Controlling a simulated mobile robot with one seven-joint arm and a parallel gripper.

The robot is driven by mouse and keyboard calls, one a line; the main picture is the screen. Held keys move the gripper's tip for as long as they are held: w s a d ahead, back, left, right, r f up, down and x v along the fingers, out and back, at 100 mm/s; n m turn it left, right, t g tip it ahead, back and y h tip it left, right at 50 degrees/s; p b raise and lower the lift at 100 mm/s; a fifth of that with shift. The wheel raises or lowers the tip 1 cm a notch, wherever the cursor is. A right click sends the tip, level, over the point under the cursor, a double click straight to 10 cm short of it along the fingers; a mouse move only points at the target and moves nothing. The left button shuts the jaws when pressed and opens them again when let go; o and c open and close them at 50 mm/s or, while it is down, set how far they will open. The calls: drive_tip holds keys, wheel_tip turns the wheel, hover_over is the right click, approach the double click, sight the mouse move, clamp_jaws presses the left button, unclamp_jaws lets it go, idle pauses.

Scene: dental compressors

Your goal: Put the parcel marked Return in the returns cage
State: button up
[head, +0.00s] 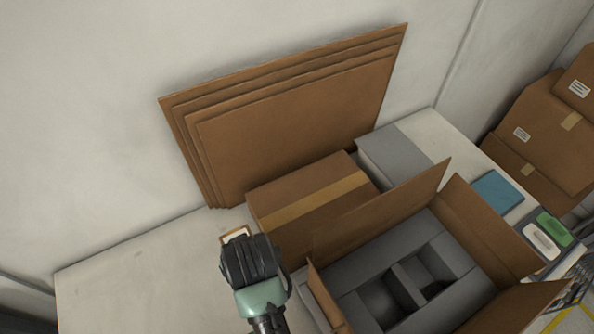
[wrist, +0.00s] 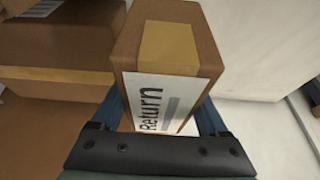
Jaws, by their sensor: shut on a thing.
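The parcel (wrist: 168,50) is a small brown cardboard box with tan tape and a white label reading "Return", which faces my gripper in the wrist view. My gripper (wrist: 160,112) is shut on it, with one blue finger along each side. In the head view, my gripper (head: 250,262) is over the worktable, left of the open carton. Only a small edge of the parcel (head: 235,235) shows past it there. I cannot tell whether the parcel touches the table. I cannot make out the returns cage in either view.
A taped box (head: 310,198) and an open carton (head: 525,235) with grey inserts stand right of my gripper. Flat cardboard sheets (head: 290,120) lean on the wall behind. A grey box (head: 395,157) and a blue item (head: 497,191) lie farther right. The table's left part (head: 130,275) is clear.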

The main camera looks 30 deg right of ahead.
drive_tip(key=shift+s+f, duration=0.15)
drive_tip(key=shift+f, duration=0.15)
wheel_tip(320, 180, down, 9)
drive_tip(key=shift+f, duration=0.15)
idle(0.3)
drive_tip(key=o, duration=1.5)
drive_tip(key=shift+f, duration=0.15)
drive_tip(key=shift+o, duration=0.2)
